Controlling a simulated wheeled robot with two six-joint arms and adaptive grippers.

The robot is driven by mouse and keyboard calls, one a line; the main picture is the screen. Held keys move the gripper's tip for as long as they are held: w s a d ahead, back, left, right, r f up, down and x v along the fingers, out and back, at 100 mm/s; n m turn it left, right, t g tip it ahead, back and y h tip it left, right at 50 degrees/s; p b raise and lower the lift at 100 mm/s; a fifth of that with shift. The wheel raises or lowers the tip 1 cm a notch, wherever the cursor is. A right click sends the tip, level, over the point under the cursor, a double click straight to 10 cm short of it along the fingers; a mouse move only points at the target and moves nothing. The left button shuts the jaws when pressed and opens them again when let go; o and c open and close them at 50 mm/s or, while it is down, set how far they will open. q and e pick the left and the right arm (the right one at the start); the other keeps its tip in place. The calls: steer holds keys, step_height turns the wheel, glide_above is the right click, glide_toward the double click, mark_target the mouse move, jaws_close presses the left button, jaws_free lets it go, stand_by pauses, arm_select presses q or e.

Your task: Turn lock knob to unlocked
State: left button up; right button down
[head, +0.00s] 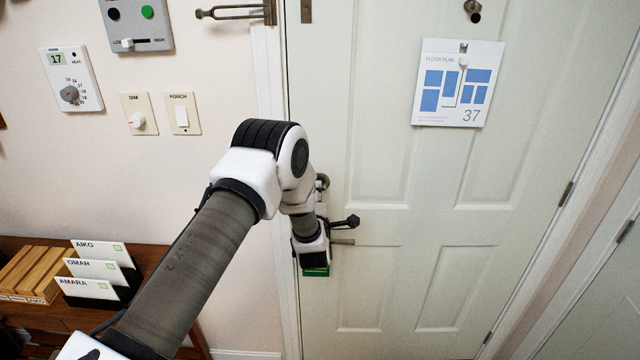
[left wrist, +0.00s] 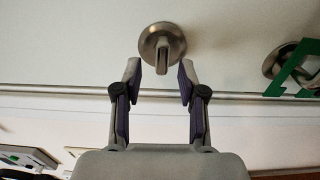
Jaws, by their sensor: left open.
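The lock knob is a round metal plate with a narrow thumb-turn on the white door (head: 400,190). In the left wrist view the knob (left wrist: 162,42) is just beyond the fingertips, its thumb-turn lined up with the gap between them. In the head view the knob (head: 323,181) shows only partly, beside my arm. My left gripper (left wrist: 160,76) is open with nothing between its fingers. In the head view its fingers are hidden by my wrist. I see no contact between fingers and knob. My right gripper is in neither view.
A lever handle (head: 342,241) is below the knob, with a green item (head: 316,271) near it. A floor plan (head: 458,84) hangs on the door. Switches (head: 181,114) and a thermostat (head: 71,80) are on the left wall. A card holder (head: 122,296) is at lower left.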

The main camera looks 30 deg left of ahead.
arm_select(q)
steer(key=w, duration=0.3)
steer(key=shift+a+f, duration=0.15)
steer(key=shift+a, duration=0.25)
steer(key=shift+s+a, duration=0.15)
steer(key=shift+s, duration=0.2)
jaws_close()
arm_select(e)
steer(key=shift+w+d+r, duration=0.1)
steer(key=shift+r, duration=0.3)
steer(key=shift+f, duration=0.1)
